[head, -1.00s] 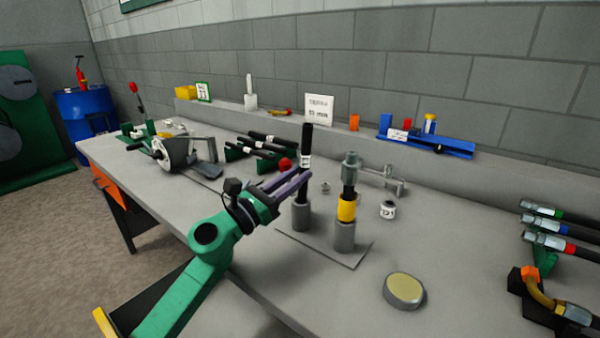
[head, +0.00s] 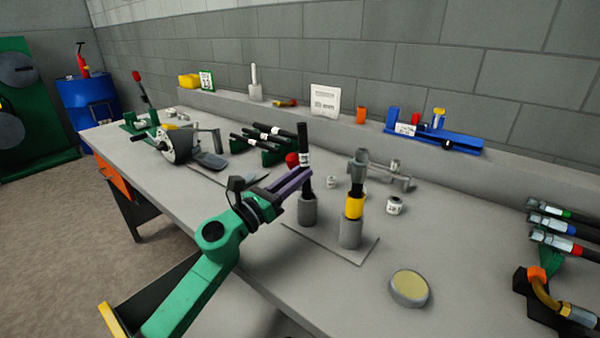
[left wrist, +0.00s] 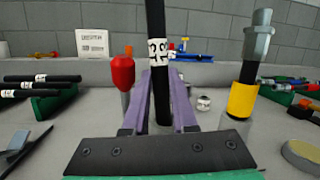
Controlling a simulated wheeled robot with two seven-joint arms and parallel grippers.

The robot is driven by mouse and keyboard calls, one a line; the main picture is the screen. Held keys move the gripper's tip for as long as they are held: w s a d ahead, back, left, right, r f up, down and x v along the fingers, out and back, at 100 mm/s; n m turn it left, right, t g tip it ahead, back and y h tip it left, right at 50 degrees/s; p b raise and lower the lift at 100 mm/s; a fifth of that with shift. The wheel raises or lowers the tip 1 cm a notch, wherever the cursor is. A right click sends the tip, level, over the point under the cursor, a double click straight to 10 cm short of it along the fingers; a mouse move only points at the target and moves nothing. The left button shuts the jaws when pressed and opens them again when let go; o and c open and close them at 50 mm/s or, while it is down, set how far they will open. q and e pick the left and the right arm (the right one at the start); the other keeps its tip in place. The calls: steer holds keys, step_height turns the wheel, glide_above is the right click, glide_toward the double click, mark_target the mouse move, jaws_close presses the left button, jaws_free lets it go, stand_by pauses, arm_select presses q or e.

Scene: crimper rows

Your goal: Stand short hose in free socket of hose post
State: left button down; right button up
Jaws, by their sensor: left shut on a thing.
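The short hose (head: 303,140) is black with a white label band. My left gripper (head: 302,178) is shut on it, below the label, and the hose stands nearly upright. The hose's lower end meets the mouth of the left grey socket (head: 307,212) of the hose post; I cannot tell how deep it sits. The right socket (head: 350,234) holds a black hose with a yellow band (head: 354,207) and a grey metal fitting on top. In the left wrist view the short hose (left wrist: 157,90) stands between the purple fingers, its lower end hidden. My right gripper is not in view.
A round yellow-topped tin (head: 409,288) lies front right of the post plate. Black hoses on a green rack (head: 268,155) and a red-topped object (head: 292,160) stand behind left. Hoses with metal ends (head: 555,235) are at the right. The front bench strip is clear.

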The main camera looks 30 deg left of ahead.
arm_select(q)
steer(key=shift+a, duration=0.15)
stand_by(0.3)
steer(key=shift+s+d+r+m+b, duration=0.15)
steer(key=shift+d+m+b, duration=0.2)
steer(key=shift+d, duration=0.1)
steer(key=shift+s+d+r+m+b, duration=0.1)
steer(key=shift+d+m+b, duration=0.15)
steer(key=shift+d+m, duration=0.15)
steer(key=shift+f, duration=0.1)
stand_by(0.3)
